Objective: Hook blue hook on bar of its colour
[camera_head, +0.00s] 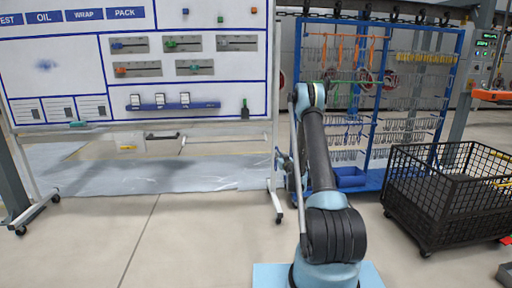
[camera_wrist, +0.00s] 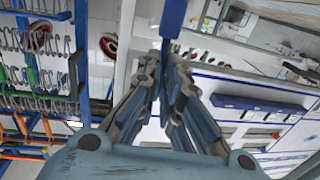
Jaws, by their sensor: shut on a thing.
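My gripper (camera_wrist: 167,58) is shut on a blue piece (camera_wrist: 173,18), taken to be the blue hook. It sticks out past the fingertips to the top edge of the wrist view, so its far end is out of the picture. In the head view my gripper is mostly hidden behind my arm, between the whiteboard and the blue rack. The rack (camera_head: 461,62) carries rows of orange, yellow and grey hooks; it also shows at the left of the wrist view (camera_wrist: 82,50). I cannot tell which bar is the blue one.
A whiteboard (camera_head: 60,75) on a wheeled stand has small coloured parts on plates and a blue ledge (camera_head: 172,106). A black mesh cart (camera_head: 440,190) stands at the right. A chain conveyor (camera_head: 395,17) runs overhead. The floor at front left is clear.

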